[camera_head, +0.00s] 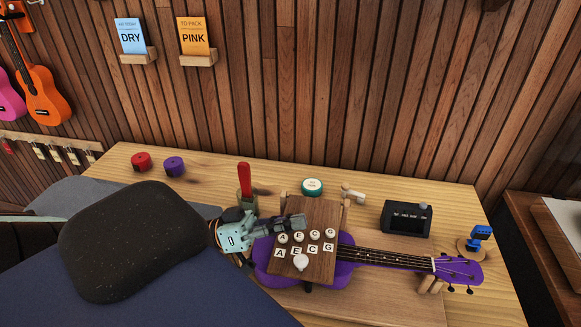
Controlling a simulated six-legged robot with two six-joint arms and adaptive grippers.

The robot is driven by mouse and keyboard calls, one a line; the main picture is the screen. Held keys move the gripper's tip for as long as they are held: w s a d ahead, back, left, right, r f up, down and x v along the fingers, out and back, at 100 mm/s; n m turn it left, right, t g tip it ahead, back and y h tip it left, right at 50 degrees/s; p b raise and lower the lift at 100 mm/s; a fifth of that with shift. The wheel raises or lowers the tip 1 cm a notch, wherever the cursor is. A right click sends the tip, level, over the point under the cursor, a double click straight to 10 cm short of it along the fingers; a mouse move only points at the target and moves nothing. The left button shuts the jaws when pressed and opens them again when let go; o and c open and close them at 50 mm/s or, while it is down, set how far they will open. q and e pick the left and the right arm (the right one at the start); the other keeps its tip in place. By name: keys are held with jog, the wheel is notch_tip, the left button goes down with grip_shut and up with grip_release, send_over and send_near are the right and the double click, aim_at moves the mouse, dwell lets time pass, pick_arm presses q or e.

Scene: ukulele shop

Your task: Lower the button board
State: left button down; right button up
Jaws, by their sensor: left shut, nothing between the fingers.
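The button board (318,266) is a small brown wooden board over the body of the purple ukulele (263,254). My left gripper (297,221) reaches in from the left over the board's upper left part, close to the A button. Its fingers are shut and empty. Whether it touches the board I cannot tell. My right gripper is not in view.
The bench's right end is an edge.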

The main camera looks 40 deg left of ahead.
pick_arm(q)
jog(key=w+a+r+v, duration=0.1)
jog(key=v, duration=0.8)
jog(key=shift+s+a, duration=0.2)
jog(key=shift+a, duration=0.1)
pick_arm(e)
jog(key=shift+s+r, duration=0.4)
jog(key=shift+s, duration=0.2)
pick_arm(q)
jog(key=shift+r, duration=0.1)
jog(key=shift+d, duration=0.1)
